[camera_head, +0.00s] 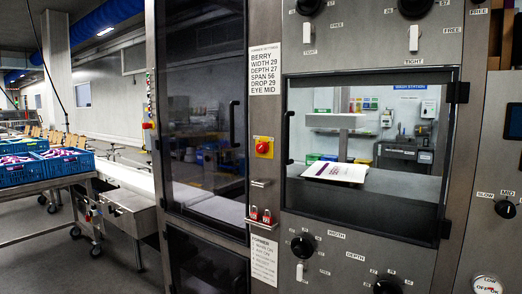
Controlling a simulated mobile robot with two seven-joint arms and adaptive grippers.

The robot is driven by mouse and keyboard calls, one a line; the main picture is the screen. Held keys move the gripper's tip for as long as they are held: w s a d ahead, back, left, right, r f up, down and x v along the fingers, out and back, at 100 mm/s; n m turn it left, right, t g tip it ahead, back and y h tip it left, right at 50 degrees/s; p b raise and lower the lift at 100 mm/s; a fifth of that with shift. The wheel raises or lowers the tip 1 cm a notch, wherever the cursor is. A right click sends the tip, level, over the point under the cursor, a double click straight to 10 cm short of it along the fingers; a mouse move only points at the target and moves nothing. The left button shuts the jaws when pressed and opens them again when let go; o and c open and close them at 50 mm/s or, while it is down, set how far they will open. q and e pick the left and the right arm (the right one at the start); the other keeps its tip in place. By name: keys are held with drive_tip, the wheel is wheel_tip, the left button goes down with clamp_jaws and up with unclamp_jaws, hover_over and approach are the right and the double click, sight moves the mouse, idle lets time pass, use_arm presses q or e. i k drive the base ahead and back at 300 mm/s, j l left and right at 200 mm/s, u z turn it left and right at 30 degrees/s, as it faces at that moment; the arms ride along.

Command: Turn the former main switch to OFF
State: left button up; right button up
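A red rotary switch (263,147) on a yellow plate sits on the steel column of the machine, left of the window. It is the only red-and-yellow switch that I see on this column; its position marks are too small to read. Below it are a small latch or bracket and red padlocks (260,215) on a rail. A sign (264,72) headed "FORMER SETTINGS" is above the switch, and a sign (264,262) headed "FORMER" with numbered lines is below the padlocks. Neither of my grippers is in view.
A dark-framed glass door (197,100) with a black handle stands left of the column. Right of it is a window (405,205) with a card inside. Black knobs (302,246) sit below. Blue crates (60,161) stand on a table at far left, with open floor before it.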

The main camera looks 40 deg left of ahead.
sight(262, 148)
drive_tip(key=i+j, duration=0.1)
drive_tip(key=j, duration=0.45)
drive_tip(key=i+j, duration=0.1)
drive_tip(key=j, duration=0.4)
drive_tip(key=i+j, duration=0.1)
drive_tip(key=j, duration=0.45)
drive_tip(key=i+j, duration=0.1)
drive_tip(key=j, duration=0.45)
drive_tip(key=i+j, duration=0.1)
drive_tip(key=j, duration=0.95)
drive_tip(key=i+z, duration=0.05)
drive_tip(key=i, duration=0.05)
